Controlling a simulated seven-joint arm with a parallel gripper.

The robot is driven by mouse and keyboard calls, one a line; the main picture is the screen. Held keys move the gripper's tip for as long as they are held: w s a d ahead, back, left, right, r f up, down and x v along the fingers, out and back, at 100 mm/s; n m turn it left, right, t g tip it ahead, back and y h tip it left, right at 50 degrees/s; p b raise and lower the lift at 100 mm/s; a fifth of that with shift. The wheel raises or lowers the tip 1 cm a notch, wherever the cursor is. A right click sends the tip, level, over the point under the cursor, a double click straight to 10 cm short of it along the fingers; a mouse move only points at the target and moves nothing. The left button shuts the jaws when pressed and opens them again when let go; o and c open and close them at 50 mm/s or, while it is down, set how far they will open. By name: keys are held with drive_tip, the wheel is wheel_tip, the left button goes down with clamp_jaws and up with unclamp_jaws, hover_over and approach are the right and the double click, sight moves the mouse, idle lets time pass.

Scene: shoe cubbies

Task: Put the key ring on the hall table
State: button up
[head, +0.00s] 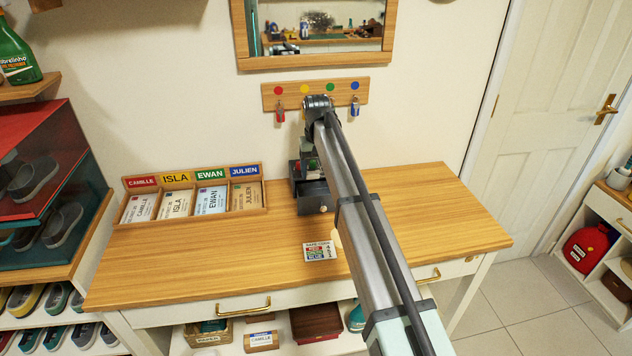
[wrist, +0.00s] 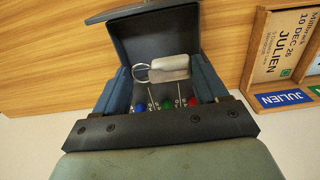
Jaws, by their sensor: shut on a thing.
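The key ring (wrist: 170,68), a metal ring with a pale grey fob, lies between the fingertips of my gripper (wrist: 161,75) in the wrist view. My gripper is shut on it, with the ring toward one finger and the fob toward the other. Behind it is the dark open drawer of a small box (head: 312,203), which stands on the hall table (head: 400,215). In the head view my gripper (head: 304,164) is at this box, and the key ring is hidden. I cannot tell its height above the drawer floor.
The box has red, green and blue beads (wrist: 167,107). A card rack (head: 190,195) stands at the left, and a small code card (head: 320,251) lies in front. A peg board (head: 316,92) with hanging tags is on the wall. The right tabletop (head: 450,215) is clear.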

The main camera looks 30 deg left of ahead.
drive_tip(key=shift+w+d+r, duration=0.2)
drive_tip(key=shift+w+r, duration=0.05)
drive_tip(key=shift+r, duration=0.15)
drive_tip(key=d+m, duration=0.2)
drive_tip(key=d, duration=1.7)
drive_tip(key=s+d+f+n, duration=0.1)
drive_tip(key=s+d+n, duration=0.1)
drive_tip(key=s+d, duration=0.3)
drive_tip(key=shift+s+a+f, duration=0.15)
drive_tip(key=shift+a+f, duration=0.05)
drive_tip(key=shift+f, duration=2.2)
drive_tip(key=shift+s+a+f, duration=0.1)
drive_tip(key=shift+a+f, duration=0.05)
drive_tip(key=shift+f, duration=2.2)
drive_tip(key=shift+f, duration=0.1)
drive_tip(key=o, duration=1)
